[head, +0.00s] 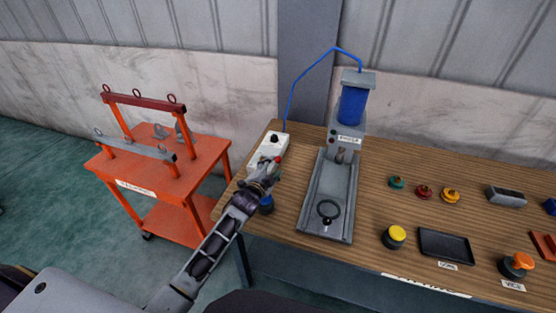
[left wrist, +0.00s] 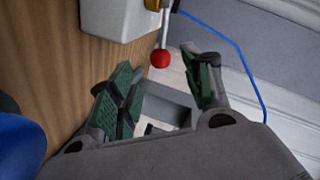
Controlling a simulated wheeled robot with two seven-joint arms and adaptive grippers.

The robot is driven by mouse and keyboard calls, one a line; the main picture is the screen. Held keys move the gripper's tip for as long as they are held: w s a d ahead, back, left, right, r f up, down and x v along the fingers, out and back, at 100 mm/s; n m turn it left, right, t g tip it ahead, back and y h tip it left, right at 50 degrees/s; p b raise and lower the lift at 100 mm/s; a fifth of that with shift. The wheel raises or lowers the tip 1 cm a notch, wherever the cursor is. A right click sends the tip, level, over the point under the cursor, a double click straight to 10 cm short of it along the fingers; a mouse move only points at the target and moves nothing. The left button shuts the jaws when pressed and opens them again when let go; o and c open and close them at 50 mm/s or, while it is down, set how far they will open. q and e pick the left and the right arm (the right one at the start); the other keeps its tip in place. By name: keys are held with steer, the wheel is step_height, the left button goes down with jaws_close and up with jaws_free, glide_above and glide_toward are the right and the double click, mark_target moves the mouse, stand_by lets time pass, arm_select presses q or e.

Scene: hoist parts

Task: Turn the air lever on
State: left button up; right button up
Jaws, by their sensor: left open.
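The air lever (left wrist: 160,58) shows in the left wrist view as a thin metal rod ending in a red ball, fixed to a brass-coloured fitting on the side of a white box (left wrist: 115,18). The white box also shows at the table's left end in the head view (head: 268,149), with a dark knob on top. My left gripper (left wrist: 160,88) is open, its green-padded fingers either side of the space just below the red ball. The ball looks clear of both pads. In the head view my left gripper (head: 266,174) is at the box's near side and partly covers the lever. My right gripper is not seen.
A press (head: 340,165) with a blue cylinder (head: 352,105) stands right of the box; a blue hose (head: 302,75) links them. A blue round item (head: 266,204) sits beside my left gripper. Small coloured parts and a black tray (head: 445,245) lie right. An orange cart (head: 160,155) stands left.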

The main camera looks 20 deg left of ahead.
mark_target(277, 161)
arm_select(q)
steer(key=shift+x, duration=3.75)
steer(key=shift+r, duration=0.1)
steer(key=shift+c, duration=0.2)
jaws_close()
